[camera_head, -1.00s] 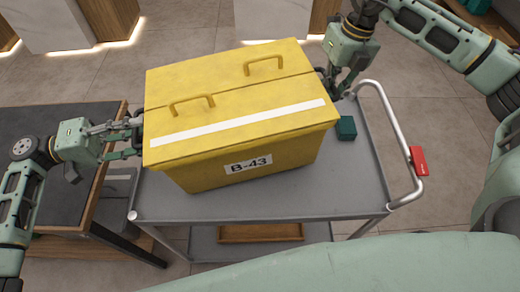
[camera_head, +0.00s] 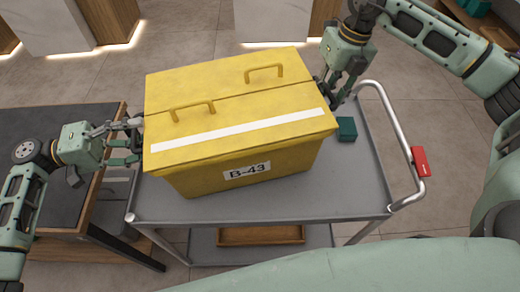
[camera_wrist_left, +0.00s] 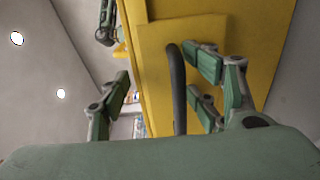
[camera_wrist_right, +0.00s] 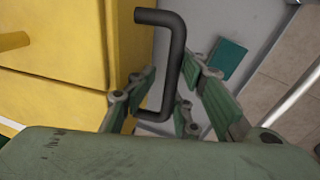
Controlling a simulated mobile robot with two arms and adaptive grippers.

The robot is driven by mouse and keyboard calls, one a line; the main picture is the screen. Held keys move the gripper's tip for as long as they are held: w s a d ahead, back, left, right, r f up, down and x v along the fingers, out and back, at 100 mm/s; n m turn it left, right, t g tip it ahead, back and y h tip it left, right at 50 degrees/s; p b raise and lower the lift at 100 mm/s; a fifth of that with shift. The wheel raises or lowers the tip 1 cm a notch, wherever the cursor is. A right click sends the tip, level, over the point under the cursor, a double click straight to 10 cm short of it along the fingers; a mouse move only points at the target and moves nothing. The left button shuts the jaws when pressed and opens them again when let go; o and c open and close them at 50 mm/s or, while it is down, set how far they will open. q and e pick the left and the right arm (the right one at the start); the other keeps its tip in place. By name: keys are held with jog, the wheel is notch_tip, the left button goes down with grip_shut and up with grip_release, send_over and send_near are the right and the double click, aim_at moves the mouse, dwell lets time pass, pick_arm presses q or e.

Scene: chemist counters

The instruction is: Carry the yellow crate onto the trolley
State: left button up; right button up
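The yellow crate (camera_head: 235,125), lidded and marked B-43, sits upright on the grey trolley's top (camera_head: 355,190), appearing to rest on it. My left gripper (camera_head: 131,142) is at the crate's left end. In the left wrist view its fingers are spread apart, with the black side handle (camera_wrist_left: 178,90) between them, not clamped. My right gripper (camera_head: 334,92) is at the crate's right end. In the right wrist view its fingers are also apart, with the other black handle (camera_wrist_right: 178,55) between them. The crate's underside is hidden.
A small teal box (camera_head: 346,129) lies on the trolley, right of the crate. The trolley's push bar (camera_head: 395,135) with a red tag (camera_head: 419,161) rises at the right. A dark-topped table (camera_head: 45,122) stands close at the left. A wooden tray (camera_head: 260,235) is on the lower shelf.

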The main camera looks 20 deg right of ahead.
jog(key=shift+a, duration=0.1)
pick_arm(q)
jog(key=a, duration=0.8)
jog(key=shift+w, duration=0.15)
pick_arm(e)
notch_tip(320, 180, up, 12)
jog(key=d, duration=0.2)
jog(key=shift+d, duration=0.2)
jog(key=shift+f, duration=0.15)
pick_arm(q)
jog(key=a+b, duration=0.6)
jog(key=a, duration=0.2)
pick_arm(e)
notch_tip(320, 180, down, 6)
pick_arm(q)
jog(key=shift+w, duration=0.1)
